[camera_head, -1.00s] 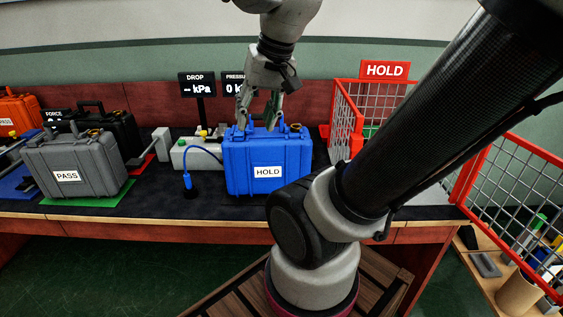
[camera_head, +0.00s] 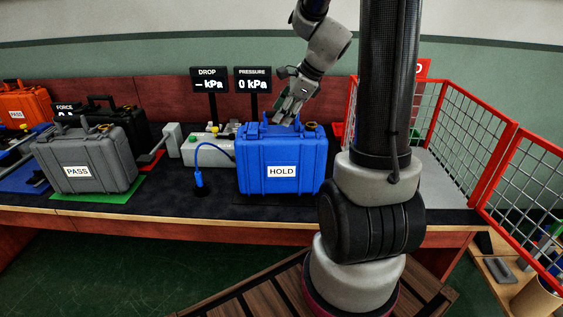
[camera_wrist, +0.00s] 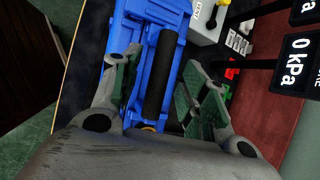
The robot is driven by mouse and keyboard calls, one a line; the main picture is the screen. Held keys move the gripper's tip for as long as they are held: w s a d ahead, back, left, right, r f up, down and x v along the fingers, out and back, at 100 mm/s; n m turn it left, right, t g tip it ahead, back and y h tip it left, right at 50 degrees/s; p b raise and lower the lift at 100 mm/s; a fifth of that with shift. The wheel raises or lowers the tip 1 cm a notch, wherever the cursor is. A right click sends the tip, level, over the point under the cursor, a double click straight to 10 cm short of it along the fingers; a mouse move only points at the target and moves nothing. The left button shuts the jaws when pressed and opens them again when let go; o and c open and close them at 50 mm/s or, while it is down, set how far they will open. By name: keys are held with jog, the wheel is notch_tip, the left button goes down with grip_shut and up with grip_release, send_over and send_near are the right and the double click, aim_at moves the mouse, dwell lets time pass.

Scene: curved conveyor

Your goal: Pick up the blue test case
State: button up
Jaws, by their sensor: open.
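The blue test case (camera_head: 282,162) stands upright on the dark bench top, with a white HOLD label on its front. My gripper (camera_head: 288,114) is just above the top of the case, toward its right half, tilted. In the wrist view my open fingers (camera_wrist: 155,92) lie on both sides of the dark carry handle (camera_wrist: 158,75) of the blue case (camera_wrist: 120,50). The handle runs lengthwise between them. I cannot tell whether either finger touches it.
A grey case (camera_head: 88,160) labelled PASS stands to the left on a green mat. A blue hose (camera_head: 198,170) and a grey tester (camera_head: 208,150) are left of the blue case. Display signs (camera_head: 253,80) stand behind. A red wire cage (camera_head: 490,140) is at right.

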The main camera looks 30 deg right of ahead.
jog(key=shift+x, duration=0.8)
grip_shut()
